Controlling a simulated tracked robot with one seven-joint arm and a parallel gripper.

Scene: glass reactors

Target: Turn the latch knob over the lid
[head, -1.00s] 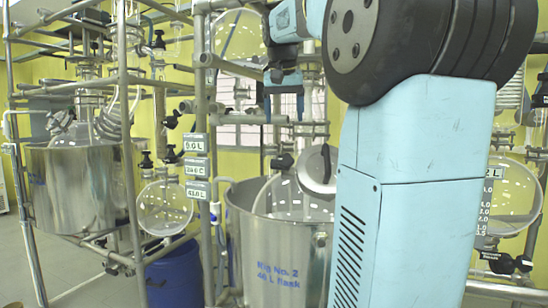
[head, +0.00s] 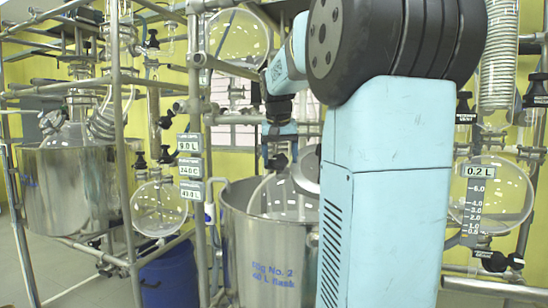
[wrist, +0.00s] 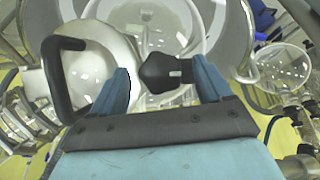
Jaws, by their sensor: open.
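The black latch knob (wrist: 165,74) is between the two blue fingers of my gripper (wrist: 160,80) in the wrist view. The pale round lid (wrist: 98,65) with a black curved handle (wrist: 62,80) is left of the knob. In the head view my gripper (head: 279,150) points down at the knob (head: 278,161), above the steel vessel (head: 262,250). The lid (head: 305,172) there is partly hidden behind my arm.
Metal frame pipes (head: 201,110) surround the vessel. A round glass flask (head: 158,208) and a blue drum (head: 172,277) are to its left. Another steel vessel (head: 65,190) stands farther left. A graduated flask (head: 495,195) is at the right.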

